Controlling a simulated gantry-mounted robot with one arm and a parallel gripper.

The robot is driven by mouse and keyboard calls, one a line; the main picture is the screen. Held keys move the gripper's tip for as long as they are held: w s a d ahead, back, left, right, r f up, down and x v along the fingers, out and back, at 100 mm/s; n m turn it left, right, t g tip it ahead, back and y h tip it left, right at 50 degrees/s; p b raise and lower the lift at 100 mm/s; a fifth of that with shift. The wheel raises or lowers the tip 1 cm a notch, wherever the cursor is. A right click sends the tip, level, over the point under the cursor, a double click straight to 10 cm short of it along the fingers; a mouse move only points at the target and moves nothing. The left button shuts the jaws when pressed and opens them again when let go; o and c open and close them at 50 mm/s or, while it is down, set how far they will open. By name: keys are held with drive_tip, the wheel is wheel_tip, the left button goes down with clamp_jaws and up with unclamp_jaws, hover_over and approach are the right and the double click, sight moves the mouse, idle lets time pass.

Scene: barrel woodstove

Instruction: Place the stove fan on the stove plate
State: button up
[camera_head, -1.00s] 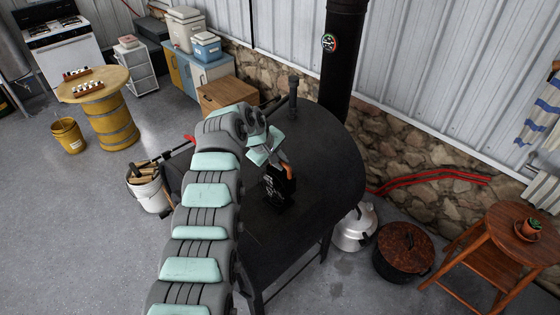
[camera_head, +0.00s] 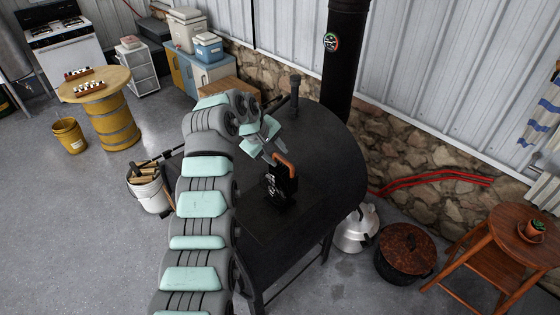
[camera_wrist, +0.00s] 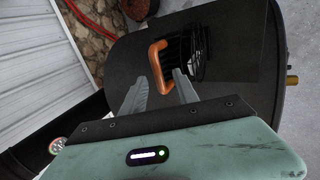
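The stove fan (camera_head: 281,188) is black with an orange handle on top. It stands upright on the flat dark stove plate (camera_head: 262,226) on top of the black barrel stove. The fan also shows in the wrist view (camera_wrist: 190,55), with the plate (camera_wrist: 238,50) around it. My gripper (camera_head: 272,144) is above and to the upper left of the fan in the head view. Part of the fan's base is hard to make out against the dark plate.
A black stovepipe (camera_head: 342,60) rises behind the stove, and a short black post (camera_head: 295,92) stands on its back part. A kettle (camera_head: 357,230), a rusty pot (camera_head: 405,252) and a wooden stool (camera_head: 498,235) are to the right. The stove top's right side is clear.

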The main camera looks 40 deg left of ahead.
drive_tip(key=b+v, duration=0.2)
drive_tip(key=v, duration=0.5)
drive_tip(key=shift+s+r, duration=0.2)
drive_tip(key=shift+r, duration=0.1)
drive_tip(key=shift+w, duration=0.1)
